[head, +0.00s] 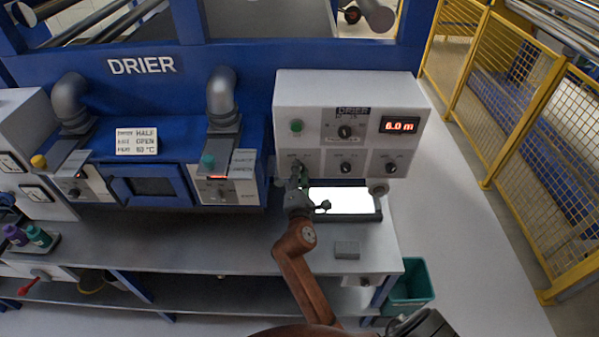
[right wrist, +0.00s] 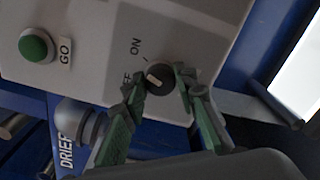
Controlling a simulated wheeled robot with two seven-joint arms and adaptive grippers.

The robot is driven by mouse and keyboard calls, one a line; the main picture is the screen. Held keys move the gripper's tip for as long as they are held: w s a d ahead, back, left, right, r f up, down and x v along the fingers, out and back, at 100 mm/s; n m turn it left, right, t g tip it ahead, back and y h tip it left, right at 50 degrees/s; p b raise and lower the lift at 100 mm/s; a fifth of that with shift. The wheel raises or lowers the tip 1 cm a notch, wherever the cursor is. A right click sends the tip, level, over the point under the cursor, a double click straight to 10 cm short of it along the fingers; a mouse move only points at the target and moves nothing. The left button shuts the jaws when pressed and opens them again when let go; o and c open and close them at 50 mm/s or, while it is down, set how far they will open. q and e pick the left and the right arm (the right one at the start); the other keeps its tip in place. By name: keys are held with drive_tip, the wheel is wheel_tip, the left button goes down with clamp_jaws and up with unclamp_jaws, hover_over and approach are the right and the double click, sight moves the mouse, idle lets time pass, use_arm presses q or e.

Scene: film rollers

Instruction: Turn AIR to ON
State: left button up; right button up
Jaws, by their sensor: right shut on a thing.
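The grey-white DRIER control panel (head: 300,116) stands at the centre of the head view. My right gripper (head: 297,178) is at its lower left knob, which it largely hides there. In the right wrist view my right gripper (right wrist: 160,92) has its two green-grey fingers on either side of a black knob (right wrist: 160,87) and is shut on it. The knob's pale mark points left, towards the partly hidden OFF label (right wrist: 127,78). The ON label (right wrist: 136,46) is above it. I cannot read an AIR label. My left gripper is not in view.
A green GO button (right wrist: 35,46) is beside the gripped knob. Other knobs (head: 345,167) (head: 390,167) sit to the right, below a display (head: 399,125) reading 6.0 m. A lit white screen (head: 340,200) is below the panel. A yellow fence (head: 510,80) stands at right.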

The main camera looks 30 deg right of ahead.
sight(300, 141)
drive_tip(key=shift+m, duration=1.1)
drive_tip(key=o, duration=1.2)
drive_tip(key=shift+c, duration=0.2)
drive_tip(key=r, duration=1)
drive_tip(key=shift+a, duration=0.3)
drive_tip(key=shift+d, duration=0.4)
drive_tip(key=shift+a, duration=0.15)
